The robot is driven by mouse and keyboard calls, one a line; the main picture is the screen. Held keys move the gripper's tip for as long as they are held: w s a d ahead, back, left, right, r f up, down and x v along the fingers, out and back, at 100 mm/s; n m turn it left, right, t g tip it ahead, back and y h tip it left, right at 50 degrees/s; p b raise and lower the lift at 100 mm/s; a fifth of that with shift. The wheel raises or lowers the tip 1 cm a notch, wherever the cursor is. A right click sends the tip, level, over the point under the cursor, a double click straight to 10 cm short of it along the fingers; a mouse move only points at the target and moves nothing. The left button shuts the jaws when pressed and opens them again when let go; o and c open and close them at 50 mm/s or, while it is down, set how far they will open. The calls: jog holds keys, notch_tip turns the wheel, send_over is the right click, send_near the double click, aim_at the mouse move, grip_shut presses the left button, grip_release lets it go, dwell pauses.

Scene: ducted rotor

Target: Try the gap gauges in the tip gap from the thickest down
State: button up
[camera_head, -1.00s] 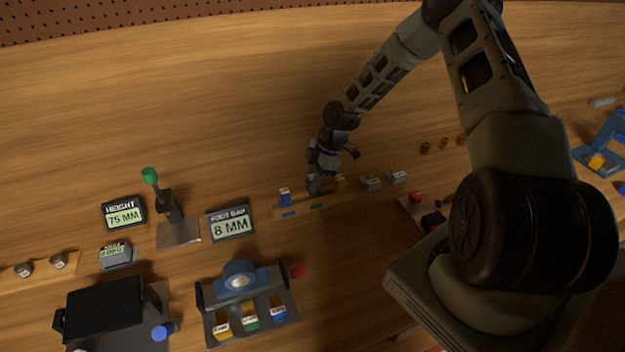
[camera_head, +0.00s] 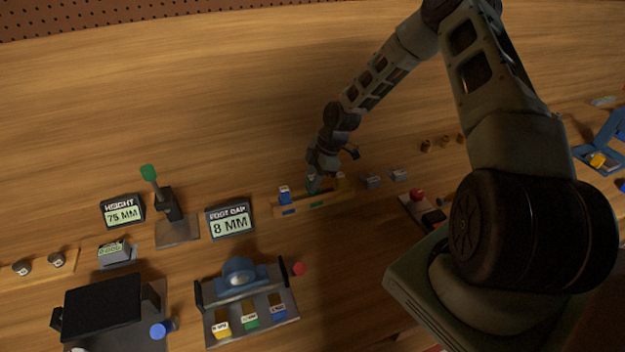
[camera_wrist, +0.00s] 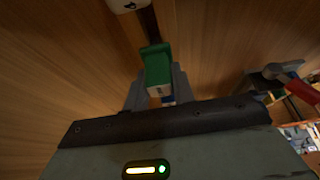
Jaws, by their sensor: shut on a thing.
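My gripper (camera_head: 314,187) is at the middle of a small wooden rack (camera_head: 327,201) on the bench. It is shut on a green gauge (camera_wrist: 156,66), which shows between the two fingers in the wrist view. Whether the green gauge touches the rack is hard to tell. A blue gauge (camera_head: 285,194) stands upright at the rack's left end. A yellow gauge (camera_head: 340,182) is at its right end, partly behind my gripper. A blue ring-shaped unit (camera_head: 239,271) stands on a plate at front centre; I cannot tell whether it is the ducted rotor.
Labelled yellow (camera_head: 221,328), green (camera_head: 250,320) and blue (camera_head: 278,312) blocks lie before the ring unit. Displays read 75 MM (camera_head: 122,212) and 8 MM (camera_head: 230,222). Grey blocks (camera_head: 373,182) lie right of the rack. The bench behind the rack is clear.

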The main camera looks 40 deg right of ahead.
jog(key=shift+f+b, duration=0.65)
jog(key=shift+f, duration=0.2)
dwell(0.3)
dwell(0.5)
jog(key=o, duration=1.1)
jog(key=shift+c, duration=0.2)
jog(key=shift+r, duration=0.1)
jog(key=b+v, duration=0.4)
jog(key=v, duration=1.3)
jog(key=shift+r, duration=0.15)
